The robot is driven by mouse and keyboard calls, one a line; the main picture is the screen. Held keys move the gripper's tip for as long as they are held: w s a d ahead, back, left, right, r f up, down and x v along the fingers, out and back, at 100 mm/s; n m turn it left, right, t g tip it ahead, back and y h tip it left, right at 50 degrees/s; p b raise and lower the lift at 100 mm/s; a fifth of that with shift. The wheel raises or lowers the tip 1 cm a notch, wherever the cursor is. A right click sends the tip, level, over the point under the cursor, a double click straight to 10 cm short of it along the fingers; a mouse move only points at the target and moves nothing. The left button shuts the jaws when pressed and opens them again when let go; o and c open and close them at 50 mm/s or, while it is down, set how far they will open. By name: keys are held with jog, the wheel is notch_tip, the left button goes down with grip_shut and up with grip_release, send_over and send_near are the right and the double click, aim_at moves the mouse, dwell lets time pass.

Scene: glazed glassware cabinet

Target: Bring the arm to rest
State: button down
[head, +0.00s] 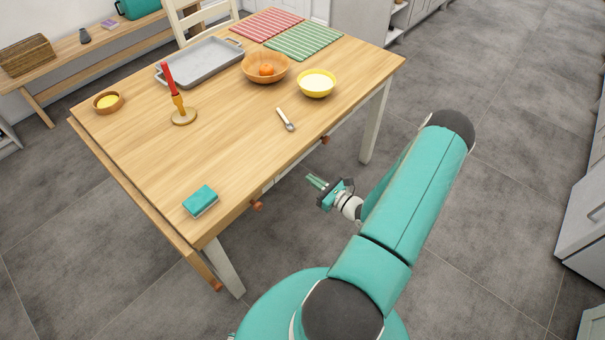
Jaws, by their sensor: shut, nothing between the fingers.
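My arm (415,200) is teal with dark joint caps and reaches out from my body at the bottom of the head view. It bends at a dark elbow at the upper right, and the forearm folds back toward the table. My gripper (314,181) points left, over the grey floor beside the table's near long side. Its narrow green fingers lie close together, with nothing held between them. It appears apart from the table.
A white cabinet (585,215) stands right. Floor between is clear.

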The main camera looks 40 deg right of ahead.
jog(key=s, duration=0.4)
jog(key=shift+s+d, duration=0.1)
jog(key=shift+d, duration=0.15)
jog(key=w+a+r+n+g+y, duration=0.3)
jog(key=a+r+n+g+y, duration=0.2)
jog(key=a+r+n+g, duration=0.35)
jog(key=w+a+r+n+g+y, duration=0.2)
jog(key=a+r+n+g+y, duration=0.25)
jog(key=a+r+n, duration=0.65)
jog(key=s+a+r+n+h, duration=0.3)
jog(key=a+r+n, duration=0.1)
jog(key=r, duration=0.3)
jog(key=s+a+r+n+h, duration=0.3)
jog(key=a+r+n+h, duration=0.1)
jog(key=r+n, duration=0.2)
jog(key=s+a+r+n+h, duration=0.4)
jog(key=r+n, duration=0.1)
jog(key=r, duration=0.3)
jog(key=shift+r+t, duration=0.2)
jog(key=shift+t, duration=0.1)
jog(key=shift+s, duration=0.1)
